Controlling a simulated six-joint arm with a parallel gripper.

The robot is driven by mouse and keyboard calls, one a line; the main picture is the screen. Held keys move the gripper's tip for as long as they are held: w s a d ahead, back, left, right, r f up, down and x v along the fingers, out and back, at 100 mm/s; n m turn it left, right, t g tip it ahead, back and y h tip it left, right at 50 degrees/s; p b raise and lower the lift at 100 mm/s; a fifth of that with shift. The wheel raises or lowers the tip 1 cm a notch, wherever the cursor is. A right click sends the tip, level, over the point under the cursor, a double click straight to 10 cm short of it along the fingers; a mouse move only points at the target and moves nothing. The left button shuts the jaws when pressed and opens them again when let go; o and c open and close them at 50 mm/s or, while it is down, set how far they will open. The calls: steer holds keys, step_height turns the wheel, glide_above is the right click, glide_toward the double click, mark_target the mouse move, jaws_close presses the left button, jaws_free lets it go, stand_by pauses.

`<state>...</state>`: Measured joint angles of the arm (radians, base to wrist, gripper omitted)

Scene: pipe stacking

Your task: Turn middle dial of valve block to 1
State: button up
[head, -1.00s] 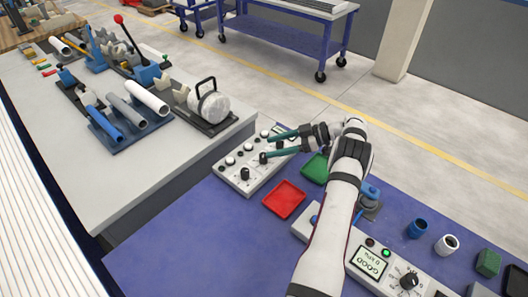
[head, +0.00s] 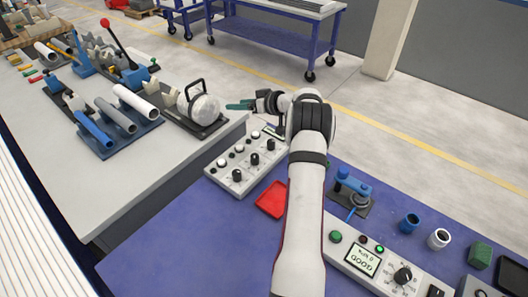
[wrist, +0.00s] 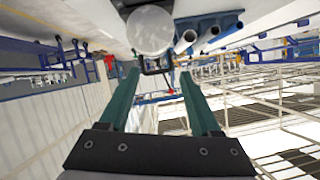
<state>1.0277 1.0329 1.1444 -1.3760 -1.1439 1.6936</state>
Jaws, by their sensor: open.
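The valve block (head: 213,176) is a long white panel on the blue bench, with a row of black dials and a row of white round fittings. Its middle dial (head: 255,159) is black and uncovered in the head view; its setting is too small to read. My gripper (head: 230,106) is beyond the block's far end in the picture, apart from the dial, with green fingers pointing left. In the wrist view my gripper (wrist: 158,75) has its fingers spread wide with nothing between them; the valve block cannot be made out there.
A clear round drum (head: 205,109) with a black handle stands on the grey bench near my fingers. A red tray (head: 271,199) lies beside the block. A GOOD display panel (head: 362,262), a blue clamp-like fixture (head: 352,186) and small cups stand to the right.

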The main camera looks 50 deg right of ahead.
steer(key=w+a+m+g+h, duration=0.1)
steer(key=w+m+h, duration=0.2)
steer(key=w+m, duration=0.15)
steer(key=m+g+h, duration=0.7)
steer(key=m+g, duration=0.6)
glide_toward(254, 156)
steer(key=x, duration=1)
steer(key=shift+d+f, duration=0.15)
steer(key=shift+d, duration=0.05)
jaws_close()
